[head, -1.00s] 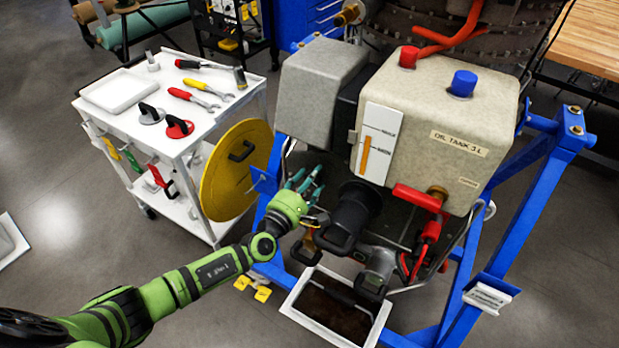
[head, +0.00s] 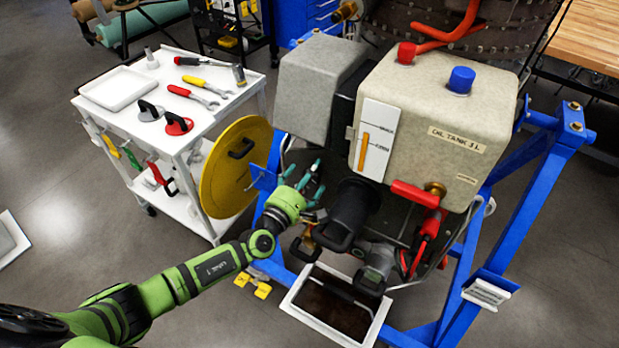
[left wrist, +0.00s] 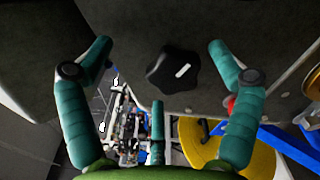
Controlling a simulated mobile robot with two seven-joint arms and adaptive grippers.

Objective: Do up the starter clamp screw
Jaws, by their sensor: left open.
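A black star-shaped knob (left wrist: 173,72) with a white mark, which looks like the clamp screw, sits on a dark surface in the left wrist view. My left gripper (left wrist: 160,52) is open, its teal fingers spread either side of the knob, and empty. No finger visibly touches the knob. In the head view my left gripper (head: 308,184) is beside the black cylindrical starter (head: 352,211), under the grey box. The knob cannot be made out in the head view. My right gripper is not in view.
The oil tank (head: 440,130) and grey box (head: 313,95) overhang the gripper. A blue stand frame (head: 540,175) surrounds the unit. A drip tray (head: 310,318) lies below. A yellow disc (head: 228,185) leans at the white tool cart (head: 200,125) on the left.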

